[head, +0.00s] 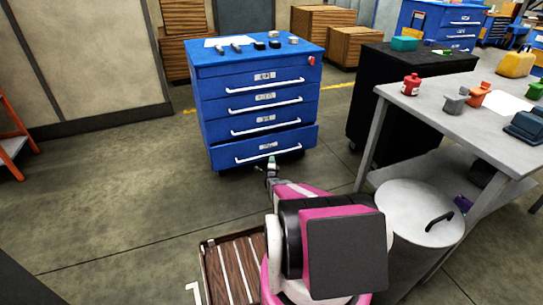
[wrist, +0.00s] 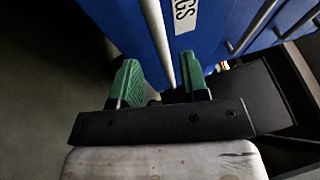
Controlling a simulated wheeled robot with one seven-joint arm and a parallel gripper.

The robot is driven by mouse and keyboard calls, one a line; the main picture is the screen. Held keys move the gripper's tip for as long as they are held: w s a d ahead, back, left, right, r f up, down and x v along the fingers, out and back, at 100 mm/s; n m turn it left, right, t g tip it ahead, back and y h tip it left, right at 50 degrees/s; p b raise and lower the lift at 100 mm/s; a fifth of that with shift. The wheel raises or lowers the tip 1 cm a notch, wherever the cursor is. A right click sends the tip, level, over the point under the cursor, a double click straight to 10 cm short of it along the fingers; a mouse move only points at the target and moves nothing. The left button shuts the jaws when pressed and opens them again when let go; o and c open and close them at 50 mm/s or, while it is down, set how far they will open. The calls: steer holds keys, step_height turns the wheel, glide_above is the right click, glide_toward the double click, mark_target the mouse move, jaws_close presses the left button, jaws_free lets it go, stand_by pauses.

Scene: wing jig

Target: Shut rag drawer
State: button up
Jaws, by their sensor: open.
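The blue tool cabinet (head: 262,103) has several drawers with pale bar handles. Its bottom drawer (head: 240,152) stands out a little beyond the drawers above. In the wrist view, a blue drawer front (wrist: 118,22) carries a white label (wrist: 186,14) ending in "GS". Its dark inside (wrist: 255,95) shows at the right, so it stands open. My gripper (head: 271,162) is at this front, low down. In the wrist view my gripper (wrist: 160,82) is open, its green fingers on either side of the drawer's handle (wrist: 157,30). I cannot tell whether they touch it.
A black cabinet (head: 385,95) stands between bench and blue cabinet. The floor left of the blue cabinet is clear.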

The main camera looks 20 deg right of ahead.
mark_target(269, 151)
steer(key=x, duration=0.6)
steer(key=shift+w+d, duration=0.1)
jaws_close()
steer(key=shift+w, duration=2.3)
jaws_free()
steer(key=shift+s, duration=0.1)
